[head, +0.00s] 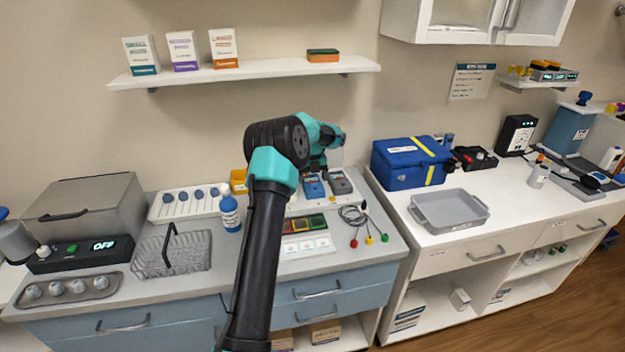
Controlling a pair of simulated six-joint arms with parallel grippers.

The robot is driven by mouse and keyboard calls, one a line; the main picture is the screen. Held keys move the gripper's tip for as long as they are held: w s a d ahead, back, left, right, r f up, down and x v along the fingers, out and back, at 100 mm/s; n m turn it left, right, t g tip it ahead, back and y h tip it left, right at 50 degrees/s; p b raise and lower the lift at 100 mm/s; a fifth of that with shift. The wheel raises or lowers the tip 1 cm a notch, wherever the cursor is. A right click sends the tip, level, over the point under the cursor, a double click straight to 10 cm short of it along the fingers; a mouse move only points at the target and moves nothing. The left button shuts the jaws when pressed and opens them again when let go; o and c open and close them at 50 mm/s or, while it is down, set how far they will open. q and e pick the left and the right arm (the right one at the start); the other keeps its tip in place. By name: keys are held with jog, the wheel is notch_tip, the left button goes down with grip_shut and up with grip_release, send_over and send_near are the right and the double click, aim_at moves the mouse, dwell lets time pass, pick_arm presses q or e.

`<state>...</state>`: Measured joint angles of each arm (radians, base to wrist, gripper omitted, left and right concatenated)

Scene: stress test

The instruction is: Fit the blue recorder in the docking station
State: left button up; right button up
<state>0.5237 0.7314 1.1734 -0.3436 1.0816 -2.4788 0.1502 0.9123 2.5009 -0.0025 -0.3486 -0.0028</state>
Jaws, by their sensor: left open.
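A blue recorder (313,187) stands at the back of the grey counter, on or in a pale holder, close beside a dark grey recorder (340,183). I cannot tell whether the pale holder is the docking station, and I cannot single out the docking station elsewhere. My left gripper (318,168) is open, just above and behind the blue recorder in the picture. Its fingers are small and partly hidden by my own wrist, so contact is unclear. My left arm hides part of the counter in front. My right gripper is not in view.
A wire basket (172,254), a blue-labelled bottle (230,212) and a grey oven-like box (85,210) stand left of my arm. Cables with coloured ends (358,217) lie to the right. A shelf (250,72) hangs above. A grey tray (449,210) and blue case (411,163) sit on the right counter.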

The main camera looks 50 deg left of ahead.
aim_at(313, 181)
pick_arm(q)
jog(key=shift+r, duration=1.3)
jog(key=o, duration=0.3)
jog(key=shift+r, duration=0.1)
jog(key=shift+r, duration=1.4)
jog(key=shift+d, duration=0.15)
